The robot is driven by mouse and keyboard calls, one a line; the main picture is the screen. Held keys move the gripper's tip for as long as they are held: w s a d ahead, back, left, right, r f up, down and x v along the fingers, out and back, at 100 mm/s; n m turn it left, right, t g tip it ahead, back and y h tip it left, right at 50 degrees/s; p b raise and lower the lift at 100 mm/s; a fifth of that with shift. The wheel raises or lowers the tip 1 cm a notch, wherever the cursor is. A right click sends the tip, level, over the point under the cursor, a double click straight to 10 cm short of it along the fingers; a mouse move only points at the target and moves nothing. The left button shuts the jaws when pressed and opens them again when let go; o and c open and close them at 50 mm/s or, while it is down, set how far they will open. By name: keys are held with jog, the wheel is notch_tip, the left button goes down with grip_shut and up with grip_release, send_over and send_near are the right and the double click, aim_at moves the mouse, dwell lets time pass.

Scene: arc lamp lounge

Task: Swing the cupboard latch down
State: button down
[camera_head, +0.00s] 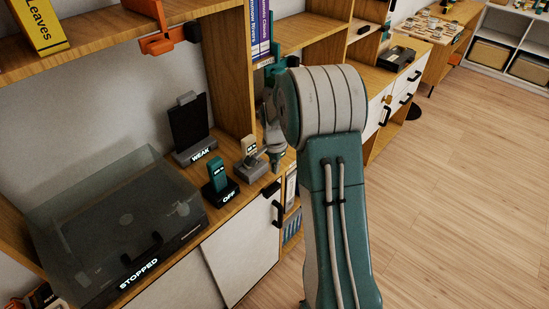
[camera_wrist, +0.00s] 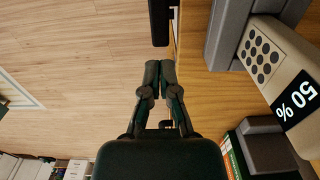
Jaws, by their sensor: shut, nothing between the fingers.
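A white cupboard door (camera_head: 243,250) is below the wooden counter in the head view. A black fitting (camera_head: 271,190) sits at its upper right, with a black bar handle (camera_head: 279,212) just below; I cannot tell for certain which is the latch. My gripper (camera_head: 276,164) points down over the counter's front edge, above and apart from these fittings, partly hidden by my arm. In the wrist view my gripper (camera_wrist: 160,68) has its fingertips together and empty. A black bar (camera_wrist: 160,22) lies just beyond the tips, with a small gap in the picture.
On the counter (camera_wrist: 195,100) stand a grey device marked 50% (camera_wrist: 283,75), a teal device on a base marked OFF (camera_head: 217,175), a dark panel marked WEAK (camera_head: 189,125) and a lidded turntable marked STOPPED (camera_head: 115,225). The wooden floor (camera_head: 460,200) on the right is clear.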

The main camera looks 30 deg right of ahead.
aim_at(275, 185)
notch_tip(275, 185, down, 7)
jog(key=shift+r, duration=0.2)
